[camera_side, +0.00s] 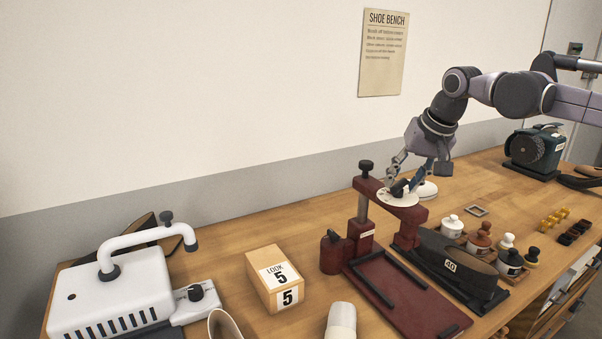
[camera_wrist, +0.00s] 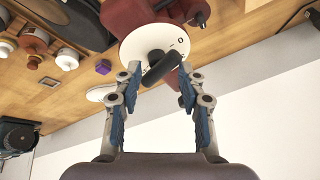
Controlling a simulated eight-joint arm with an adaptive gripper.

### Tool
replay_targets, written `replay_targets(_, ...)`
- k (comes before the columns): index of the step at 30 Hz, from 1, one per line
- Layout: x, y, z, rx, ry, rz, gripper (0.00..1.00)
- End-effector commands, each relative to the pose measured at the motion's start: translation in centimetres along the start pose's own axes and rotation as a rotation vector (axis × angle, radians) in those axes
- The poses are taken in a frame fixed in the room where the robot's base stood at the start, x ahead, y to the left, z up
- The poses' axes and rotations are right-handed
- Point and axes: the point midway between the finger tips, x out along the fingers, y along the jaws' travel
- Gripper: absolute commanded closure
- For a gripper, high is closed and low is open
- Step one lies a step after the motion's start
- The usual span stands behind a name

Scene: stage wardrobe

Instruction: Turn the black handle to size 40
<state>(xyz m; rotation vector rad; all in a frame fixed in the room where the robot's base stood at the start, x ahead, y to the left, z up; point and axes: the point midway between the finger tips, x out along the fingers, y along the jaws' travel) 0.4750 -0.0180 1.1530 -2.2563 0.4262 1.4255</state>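The black handle (camera_side: 399,187) sits on a white round dial (camera_side: 411,200) on top of a dark red stand (camera_side: 405,212). In the wrist view the black handle (camera_wrist: 161,68) lies slantwise across the lower part of the white dial (camera_wrist: 142,42). Small marks show near the dial's edge, but I cannot read which size the handle points to. My gripper (camera_wrist: 160,72) is open, its two fingertips on either side of the handle with visible gaps. In the side view my gripper (camera_side: 407,182) is right at the dial and partly hides the handle.
A dark shoe form (camera_side: 455,262) labelled 40 lies beside the stand. A box marked LOOK 5 (camera_side: 276,278) and a white machine (camera_side: 115,295) stand to the left. Several bottles (camera_side: 480,238) stand to the right. A green motor (camera_side: 536,148) is behind on the wooden bench.

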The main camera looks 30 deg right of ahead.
Motion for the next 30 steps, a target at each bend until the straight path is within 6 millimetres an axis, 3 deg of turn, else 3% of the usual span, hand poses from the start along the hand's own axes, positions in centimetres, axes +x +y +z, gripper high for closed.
replay_targets(24, 0.1, 0.7, -0.6, -0.537, -0.117, -0.222, 0.61)
replay_targets(30, -3.4, 1.3, -1.1, -0.538, -0.116, -0.222, 0.61)
